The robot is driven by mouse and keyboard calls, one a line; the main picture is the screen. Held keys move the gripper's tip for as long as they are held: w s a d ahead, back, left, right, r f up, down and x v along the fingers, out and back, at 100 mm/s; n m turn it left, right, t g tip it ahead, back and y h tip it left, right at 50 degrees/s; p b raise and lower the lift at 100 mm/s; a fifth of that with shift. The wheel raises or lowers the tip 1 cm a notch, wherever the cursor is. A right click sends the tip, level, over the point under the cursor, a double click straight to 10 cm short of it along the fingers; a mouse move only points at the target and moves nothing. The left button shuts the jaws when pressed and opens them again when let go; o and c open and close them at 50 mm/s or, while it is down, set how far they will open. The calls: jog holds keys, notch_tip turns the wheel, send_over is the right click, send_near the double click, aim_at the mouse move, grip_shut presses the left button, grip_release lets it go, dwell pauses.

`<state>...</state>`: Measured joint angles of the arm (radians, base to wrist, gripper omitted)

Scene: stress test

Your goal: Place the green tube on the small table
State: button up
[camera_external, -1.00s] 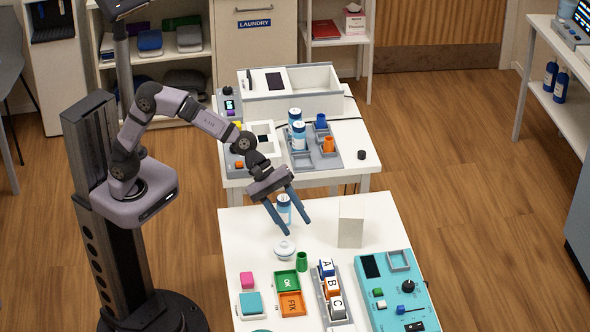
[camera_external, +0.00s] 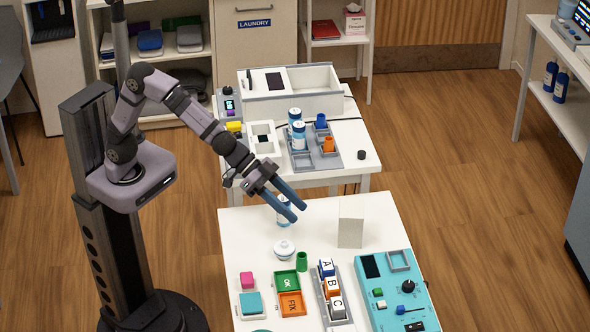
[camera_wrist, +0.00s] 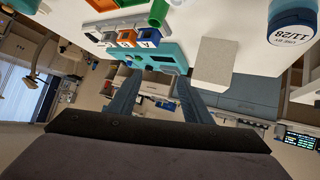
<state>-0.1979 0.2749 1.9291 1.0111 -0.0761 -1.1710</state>
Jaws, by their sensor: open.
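The green tube (camera_external: 302,262) stands upright on the near white table (camera_external: 240,225), right of a white lidded jar and behind the lettered blocks. It also shows at the top of the wrist view (camera_wrist: 158,13). My gripper (camera_external: 299,212) is open and empty, with its blue fingers above the back part of that table, behind and above the tube. A white-and-blue bottle (camera_external: 284,216) stands partly hidden behind the fingers; a labelled bottle also shows at the wrist view's upper right (camera_wrist: 292,22). I cannot tell which table is the small one.
A second white table (camera_external: 350,145) behind holds bottles, a grey tray and boxes.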

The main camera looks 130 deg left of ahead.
jog(key=d+m+h, duration=0.1)
jog(key=d+m, duration=0.3)
send_near(305, 260)
jog(key=shift+w+a+f+p, duration=0.15)
jog(key=shift+f+p, duration=0.05)
jog(key=shift+f, duration=0.2)
jog(key=shift+w+a+f+p, duration=0.15)
jog(key=shift+w+f, duration=0.05)
jog(key=shift+f, duration=0.2)
jog(key=shift+x, duration=1.05)
jog(key=shift+w, duration=0.1)
jog(key=shift+p+x, duration=0.7)
jog(key=shift+x, duration=1.8)
jog(key=shift+r, duration=0.1)
grip_shut()
jog(key=shift+r, duration=0.1)
